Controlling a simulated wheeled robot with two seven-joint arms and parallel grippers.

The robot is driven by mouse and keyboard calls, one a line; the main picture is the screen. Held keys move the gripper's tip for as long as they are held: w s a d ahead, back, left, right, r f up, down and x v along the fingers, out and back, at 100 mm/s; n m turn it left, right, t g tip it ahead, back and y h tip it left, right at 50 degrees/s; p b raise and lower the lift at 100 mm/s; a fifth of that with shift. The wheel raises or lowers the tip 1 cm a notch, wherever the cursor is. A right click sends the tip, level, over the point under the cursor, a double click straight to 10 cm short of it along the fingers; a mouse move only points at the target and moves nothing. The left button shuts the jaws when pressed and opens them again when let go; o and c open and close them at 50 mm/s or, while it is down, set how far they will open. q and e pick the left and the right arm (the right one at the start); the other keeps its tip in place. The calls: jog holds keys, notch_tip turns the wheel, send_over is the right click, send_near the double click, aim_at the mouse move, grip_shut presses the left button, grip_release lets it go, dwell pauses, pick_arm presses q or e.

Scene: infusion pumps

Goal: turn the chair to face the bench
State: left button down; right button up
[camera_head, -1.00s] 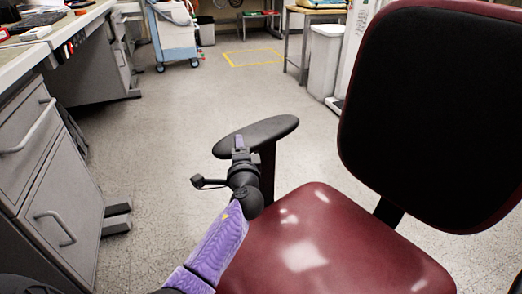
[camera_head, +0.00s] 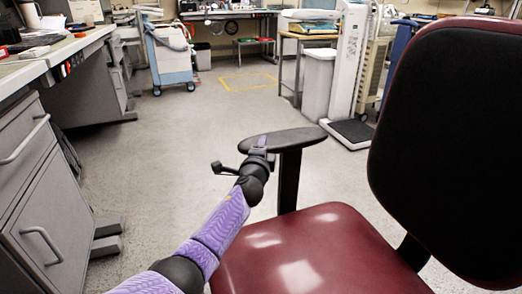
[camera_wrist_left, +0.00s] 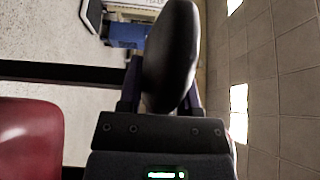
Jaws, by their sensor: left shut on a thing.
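The chair has a dark red seat (camera_head: 315,250) and a tall black backrest with a red edge (camera_head: 455,140) at the right of the head view. Its black armrest (camera_head: 283,140) stands on a dark post beyond the seat's far left edge. My left gripper (camera_head: 260,147) is shut on the armrest's near left end. In the left wrist view the armrest pad (camera_wrist_left: 172,55) stands between the fingers, with part of the red seat at the left. The bench (camera_head: 60,50) runs along the left, grey drawers below its top. My right gripper is not in view.
A blue and white cart (camera_head: 170,50) stands at the back left. A white bin (camera_head: 319,85), a side table and a white scale (camera_head: 350,133) stand at the back right. The floor (camera_head: 190,130) between bench and chair is clear.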

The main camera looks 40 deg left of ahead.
pick_arm(q)
jog(key=c, duration=0.7)
grip_release()
jog(key=o, duration=0.4)
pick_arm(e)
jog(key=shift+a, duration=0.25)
pick_arm(q)
jog(key=shift+s+d+r+p, duration=0.1)
jog(key=shift+s+d+p, duration=0.1)
jog(key=shift+d+p, duration=0.1)
jog(key=p+v, duration=0.4)
jog(key=v, duration=0.5)
jog(key=shift+s, duration=0.15)
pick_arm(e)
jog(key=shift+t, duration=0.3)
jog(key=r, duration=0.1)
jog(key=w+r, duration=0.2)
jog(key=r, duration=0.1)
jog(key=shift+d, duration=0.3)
